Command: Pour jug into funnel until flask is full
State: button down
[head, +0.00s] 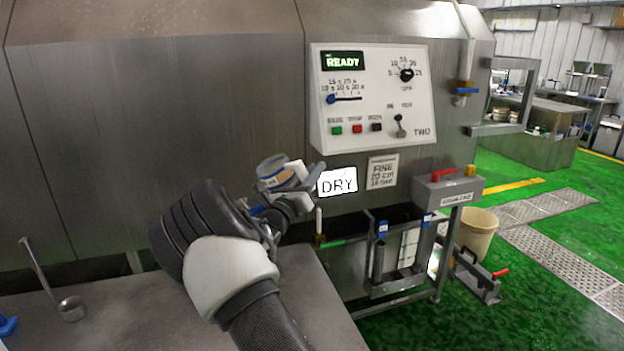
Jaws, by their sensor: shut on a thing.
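My gripper (294,190) is in the middle of the head view, in front of the steel machine. It is shut on a small clear container (272,166) with a bluish rim and a tan band or content, which looks like the jug. The gripper and wrist hide its lower part, so its fill level and exact tilt are unclear. I cannot make out a funnel or a flask in this view.
A control panel (372,97) reading READY is on the machine (160,120), above a DRY sign (337,182). A ladle (70,307) lies on the steel bench (130,325) at left. A metal stand (400,285) and cream bucket (476,235) are at right.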

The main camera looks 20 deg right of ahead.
aim_at(305, 168)
jog(key=shift+r+n+t, duration=0.5)
jog(key=shift+r+n, duration=0.15)
jog(key=shift+n, duration=0.15)
jog(key=n+t, duration=0.1)
jog(key=r+n+t, duration=0.1)
jog(key=n, duration=0.1)
jog(key=shift+a+r+p, duration=0.3)
jog(key=shift+p, duration=0.1)
jog(key=shift+w+a+r+n+t+y, duration=0.1)
jog(key=shift+a+r+n+t+y, duration=0.15)
jog(key=shift+n+t+y, duration=0.45)
jog(key=shift+a+n+p, duration=0.2)
jog(key=shift+n+p, duration=0.5)
jog(key=shift+p, duration=0.45)
dwell(4.6)
